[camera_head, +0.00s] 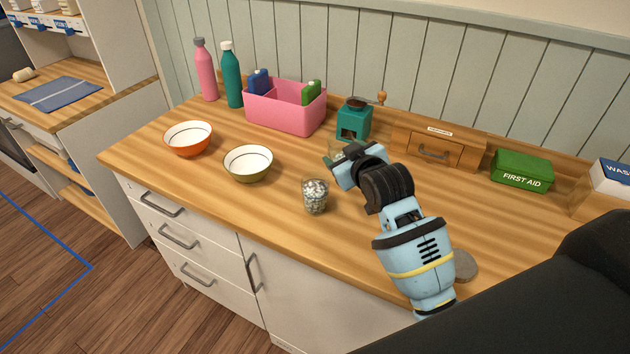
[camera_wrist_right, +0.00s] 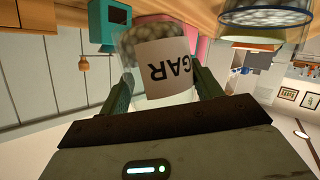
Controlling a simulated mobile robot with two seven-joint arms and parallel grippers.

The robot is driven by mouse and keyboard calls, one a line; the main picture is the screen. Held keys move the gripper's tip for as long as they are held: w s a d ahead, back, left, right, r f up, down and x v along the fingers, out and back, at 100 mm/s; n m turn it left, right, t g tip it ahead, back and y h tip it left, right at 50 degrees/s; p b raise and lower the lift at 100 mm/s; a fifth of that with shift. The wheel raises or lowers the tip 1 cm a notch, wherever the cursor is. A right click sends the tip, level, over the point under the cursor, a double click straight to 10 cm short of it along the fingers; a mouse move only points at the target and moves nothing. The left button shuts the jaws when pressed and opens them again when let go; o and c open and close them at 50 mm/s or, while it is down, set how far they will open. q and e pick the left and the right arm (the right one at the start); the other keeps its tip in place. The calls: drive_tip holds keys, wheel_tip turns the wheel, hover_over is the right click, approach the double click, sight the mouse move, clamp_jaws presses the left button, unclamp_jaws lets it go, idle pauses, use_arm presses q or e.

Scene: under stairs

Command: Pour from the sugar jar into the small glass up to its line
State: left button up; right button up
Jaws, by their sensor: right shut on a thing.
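The sugar jar is clear, with pale lumps inside and a white label reading "GAR" upside down (camera_wrist_right: 165,68) in the right wrist view. My right gripper (camera_wrist_right: 163,85) is shut on it, one finger on each side. In the head view my right gripper (camera_head: 336,165) is above the counter, and the jar (camera_head: 335,152) is mostly hidden behind it. The small glass (camera_head: 315,196) stands upright on the counter, just in front of and left of the gripper, with pale grey lumps inside. It also shows in the right wrist view (camera_wrist_right: 265,18). Its line is not clear. My left gripper is not in view.
Behind stand a teal grinder (camera_head: 354,121), a pink caddy (camera_head: 284,113) and a wooden drawer box (camera_head: 438,148). An olive bowl (camera_head: 248,164) and an orange bowl (camera_head: 188,139) are left of the glass. A grey disc (camera_head: 465,267) lies near the front edge. Counter around the glass is clear.

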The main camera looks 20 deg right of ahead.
drive_tip(key=shift+w+d+f+m+g+y, duration=0.1)
drive_tip(key=shift+d+f+m+g+y, duration=0.05)
drive_tip(key=shift+d+f+m+y, duration=0.35)
drive_tip(key=shift+w+d+f+m+g+y, duration=0.15)
drive_tip(key=shift+d+f+m+y, duration=0.1)
drive_tip(key=shift+f+m+y, duration=0.35)
drive_tip(key=shift+s+r, duration=0.1)
drive_tip(key=shift+r, duration=2)
